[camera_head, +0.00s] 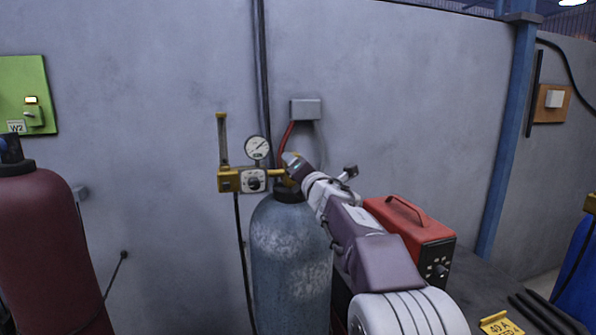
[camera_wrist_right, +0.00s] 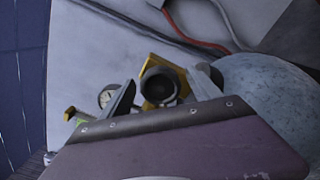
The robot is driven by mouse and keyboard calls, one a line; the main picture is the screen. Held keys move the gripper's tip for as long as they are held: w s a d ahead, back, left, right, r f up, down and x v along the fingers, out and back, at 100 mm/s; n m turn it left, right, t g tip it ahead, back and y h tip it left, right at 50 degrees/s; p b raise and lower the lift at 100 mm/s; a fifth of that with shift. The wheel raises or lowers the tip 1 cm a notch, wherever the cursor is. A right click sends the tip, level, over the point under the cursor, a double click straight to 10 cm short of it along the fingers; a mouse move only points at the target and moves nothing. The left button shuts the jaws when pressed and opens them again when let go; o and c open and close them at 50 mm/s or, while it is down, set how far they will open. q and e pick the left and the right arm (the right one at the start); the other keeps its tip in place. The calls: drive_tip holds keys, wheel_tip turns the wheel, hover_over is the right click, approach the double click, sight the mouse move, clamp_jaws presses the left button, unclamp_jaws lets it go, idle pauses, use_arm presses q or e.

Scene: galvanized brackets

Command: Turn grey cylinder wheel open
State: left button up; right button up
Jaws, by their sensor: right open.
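The grey cylinder (camera_head: 290,265) stands upright against the wall in the head view, and its mottled shoulder shows at the right of the wrist view (camera_wrist_right: 265,85). My right gripper (camera_head: 288,160) is at the cylinder's top and hides most of the valve in the head view. In the right wrist view, its two fingers (camera_wrist_right: 163,80) are apart, with a dark round wheel (camera_wrist_right: 160,86) on a yellow body between them. I cannot tell whether the fingers touch the wheel. My left gripper is not in view.
A brass regulator (camera_head: 230,180) with a round gauge (camera_head: 257,147) sits just left of the valve. A red hose (camera_head: 286,135) hangs behind. A red machine (camera_head: 412,232) stands right of the cylinder, near my arm. A dark red cylinder (camera_head: 45,245) stands at far left.

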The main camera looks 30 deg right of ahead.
drive_tip(key=v, duration=0.8)
drive_tip(key=shift+b, duration=0.35)
drive_tip(key=shift+s+f, duration=0.1)
drive_tip(key=shift+s, duration=0.05)
